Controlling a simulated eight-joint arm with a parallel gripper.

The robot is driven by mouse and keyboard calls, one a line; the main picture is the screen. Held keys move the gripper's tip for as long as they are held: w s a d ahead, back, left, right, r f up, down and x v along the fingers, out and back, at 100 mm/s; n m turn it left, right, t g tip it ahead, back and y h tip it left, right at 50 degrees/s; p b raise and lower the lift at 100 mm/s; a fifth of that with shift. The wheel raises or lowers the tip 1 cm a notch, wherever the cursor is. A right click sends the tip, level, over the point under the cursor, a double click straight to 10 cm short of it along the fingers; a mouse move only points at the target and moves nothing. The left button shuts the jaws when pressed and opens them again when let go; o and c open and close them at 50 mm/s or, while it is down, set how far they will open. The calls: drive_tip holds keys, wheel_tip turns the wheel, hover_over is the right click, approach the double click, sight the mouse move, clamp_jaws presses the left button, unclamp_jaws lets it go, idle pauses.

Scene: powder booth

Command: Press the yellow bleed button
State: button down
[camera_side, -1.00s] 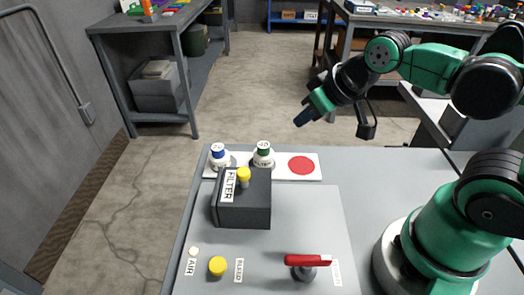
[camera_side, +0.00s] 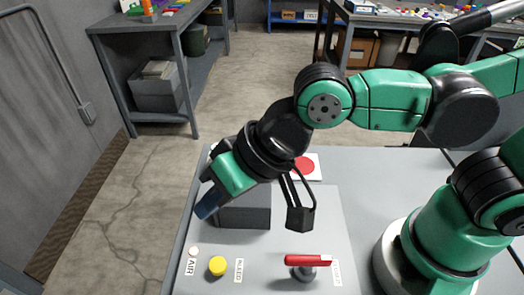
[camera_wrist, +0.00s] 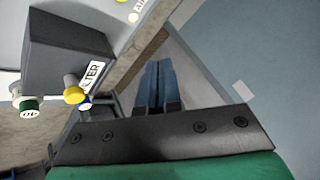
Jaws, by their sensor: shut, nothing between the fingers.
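The yellow bleed button (camera_side: 217,265) stands on the grey panel near the front left, beside a label reading BLEED (camera_side: 239,270). In the wrist view a yellow round piece (camera_wrist: 124,0) is cut off by the top edge, near a white label. My gripper (camera_side: 206,208) is shut and empty. In the side view its blue fingers point down and left, above the panel's left edge and beyond the button, apart from it. The fingers also show in the wrist view (camera_wrist: 158,84), pressed together.
A dark filter box (camera_side: 245,212) stands behind the button, partly hidden by my arm. A red-handled valve (camera_side: 306,261) is to the button's right. An AIR label (camera_side: 190,267) is left.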

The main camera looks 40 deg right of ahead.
sight(221, 265)
drive_tip(key=shift+s+a, duration=0.55)
drive_tip(key=shift+a, duration=0.3)
drive_tip(key=shift+f, duration=4.45)
drive_tip(key=shift+f, duration=0.1)
drive_tip(key=shift+f, duration=0.3)
drive_tip(key=shift+r, duration=0.15)
drive_tip(key=shift+r, duration=0.3)
